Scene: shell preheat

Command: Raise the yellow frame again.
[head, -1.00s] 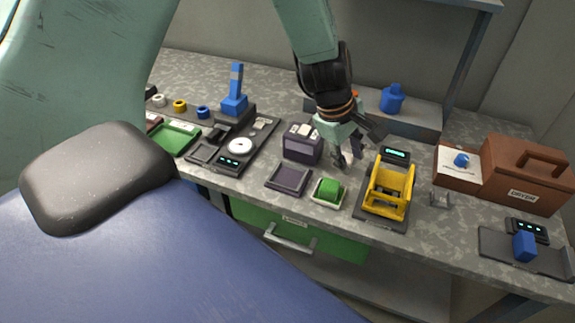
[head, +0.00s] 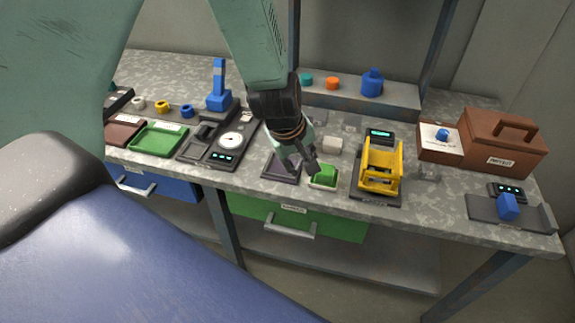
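The yellow frame (head: 381,181) sits on its dark base (head: 368,199), with a lit display (head: 380,134) behind it. Its side arms and cross bars show; I cannot tell how far it is raised. My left gripper (head: 305,169) points down just left of a green block (head: 326,174) in a pale shallow tray (head: 318,186). It is to the left of the yellow frame and apart from it. The hand hides much of its own fingers, so its opening is unclear. My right gripper is not in view.
A dark tray (head: 277,169) lies left of the green block. A white block (head: 333,145) stands behind it. A brown case (head: 508,145) and a blue block (head: 508,207) on a dark stand are to the right. A shelf with a blue bottle (head: 372,84) runs behind.

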